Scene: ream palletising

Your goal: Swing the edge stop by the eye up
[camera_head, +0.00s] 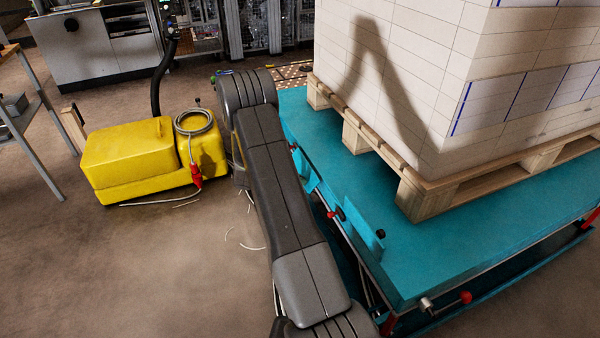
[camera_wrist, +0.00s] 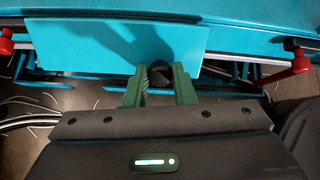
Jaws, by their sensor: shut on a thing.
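In the wrist view my gripper (camera_wrist: 160,84) has its green fingers closed around a round black knob, the eye (camera_wrist: 160,74), at the near edge of a flat teal plate. This plate, the edge stop (camera_wrist: 100,45), lies along the side of the teal table, with a shadow across it. I cannot tell its exact tilt. In the head view my dark grey arm crosses the middle, and my gripper does not show there. Teal flaps show along the table's left side there, one (camera_head: 366,238) with a black knob.
The teal table (camera_head: 420,255) bears a wooden pallet (camera_head: 420,200) with a tall stack of white reams (camera_head: 410,90). Red-knobbed levers (camera_head: 466,297) stick out from the table's side. A yellow machine (camera_head: 130,160) with a coiled hose stands left of my arm. The floor at lower left is mostly clear.

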